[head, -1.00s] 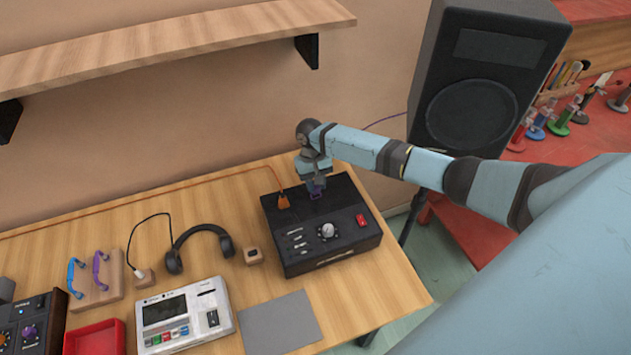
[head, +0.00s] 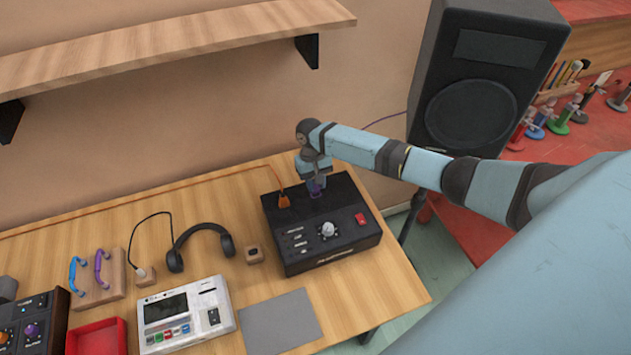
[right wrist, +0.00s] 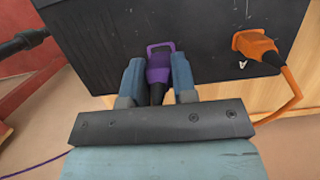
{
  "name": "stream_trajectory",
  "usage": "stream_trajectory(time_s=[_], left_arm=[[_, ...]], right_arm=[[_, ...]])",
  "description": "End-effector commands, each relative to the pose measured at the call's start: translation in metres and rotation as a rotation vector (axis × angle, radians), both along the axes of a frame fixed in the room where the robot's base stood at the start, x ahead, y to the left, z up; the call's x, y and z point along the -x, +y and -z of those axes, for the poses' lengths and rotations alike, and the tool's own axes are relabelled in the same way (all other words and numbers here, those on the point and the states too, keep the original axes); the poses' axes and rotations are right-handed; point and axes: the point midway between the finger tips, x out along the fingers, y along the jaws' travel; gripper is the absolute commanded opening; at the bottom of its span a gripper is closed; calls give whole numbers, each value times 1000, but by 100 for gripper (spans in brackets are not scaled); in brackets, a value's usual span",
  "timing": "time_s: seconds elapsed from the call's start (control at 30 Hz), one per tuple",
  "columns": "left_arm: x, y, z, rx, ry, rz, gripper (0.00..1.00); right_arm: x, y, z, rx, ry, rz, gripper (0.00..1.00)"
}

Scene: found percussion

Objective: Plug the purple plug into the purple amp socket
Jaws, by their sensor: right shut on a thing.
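The purple plug (right wrist: 158,70) is between the fingers of my right gripper (right wrist: 158,78), which is shut on it. A purple socket frame (right wrist: 153,47) on the black amp (right wrist: 100,40) shows just beyond the plug's front end. The plug is lined up with the frame and at or against it; I cannot tell how deep it sits. In the head view my right gripper (head: 316,178) is over the back of the amp (head: 335,250), with a bit of purple beneath it. My left gripper is not in view.
An orange plug (head: 283,200) with its cable sits in the amp beside the gripper. A speaker (head: 480,85) stands at the right, and a shelf (head: 150,50) hangs above.

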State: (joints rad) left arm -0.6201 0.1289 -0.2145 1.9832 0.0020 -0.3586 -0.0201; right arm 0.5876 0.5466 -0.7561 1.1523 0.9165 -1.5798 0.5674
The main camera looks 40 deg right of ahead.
Motion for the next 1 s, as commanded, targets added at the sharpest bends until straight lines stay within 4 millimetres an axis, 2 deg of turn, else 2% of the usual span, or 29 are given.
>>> stream_trajectory(time_s=[0.5, 1.0], left_arm=[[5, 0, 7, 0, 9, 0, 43], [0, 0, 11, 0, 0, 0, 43]], right_arm=[[0, 0, 9, 0, 0, 0, 0], [0, 0, 21, -1, 0, 0, 0]])
